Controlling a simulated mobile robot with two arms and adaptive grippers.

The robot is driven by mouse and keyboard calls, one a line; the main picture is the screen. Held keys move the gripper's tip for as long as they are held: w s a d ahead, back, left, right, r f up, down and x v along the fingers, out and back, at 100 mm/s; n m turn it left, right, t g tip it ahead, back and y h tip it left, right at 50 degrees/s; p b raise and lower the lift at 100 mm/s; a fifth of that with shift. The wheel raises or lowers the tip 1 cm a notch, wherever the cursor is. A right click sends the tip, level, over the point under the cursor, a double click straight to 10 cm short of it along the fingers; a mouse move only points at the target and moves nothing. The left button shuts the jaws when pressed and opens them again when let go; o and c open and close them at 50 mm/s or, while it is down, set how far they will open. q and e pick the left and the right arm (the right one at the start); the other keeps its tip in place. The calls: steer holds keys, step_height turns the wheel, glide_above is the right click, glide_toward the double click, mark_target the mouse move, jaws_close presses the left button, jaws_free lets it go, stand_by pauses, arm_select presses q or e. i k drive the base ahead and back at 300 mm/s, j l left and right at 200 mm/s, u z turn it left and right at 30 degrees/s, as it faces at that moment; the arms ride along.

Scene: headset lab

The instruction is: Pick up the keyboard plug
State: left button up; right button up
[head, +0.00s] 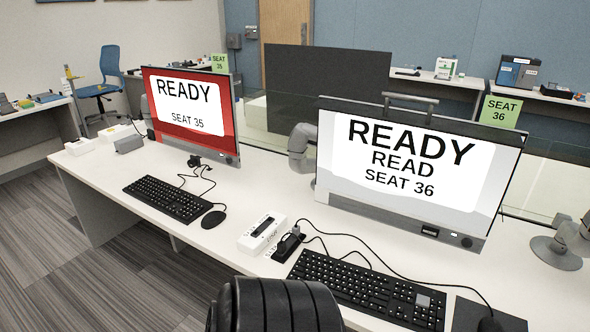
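Two computer seats stand on a long white desk (225,238). At seat 36, a black keyboard (365,287) lies below the monitor (415,170). Thin black cables run from its area to a small dark block (287,247) on the desk. A small plug-like end (296,231) shows at that block; I cannot tell which cable it belongs to or whether it is inserted. At seat 35, another black keyboard (166,198) has cables leading to a small black piece (194,161) under the red-screened monitor (190,115). Neither of my grippers is in view.
A white box with a black strip (262,233) stands left of the dark block. A black mouse (213,219) lies by the left keyboard. A black ribbed rounded shape (285,305) fills the bottom centre. A dark pad (470,315) lies at the right front.

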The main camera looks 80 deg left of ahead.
mark_target(281, 246)
steer(key=l+u, duration=0.1)
steer(key=u, duration=2.55)
steer(key=i+j+z, duration=0.1)
steer(key=i+z, duration=0.25)
steer(key=i, duration=0.4)
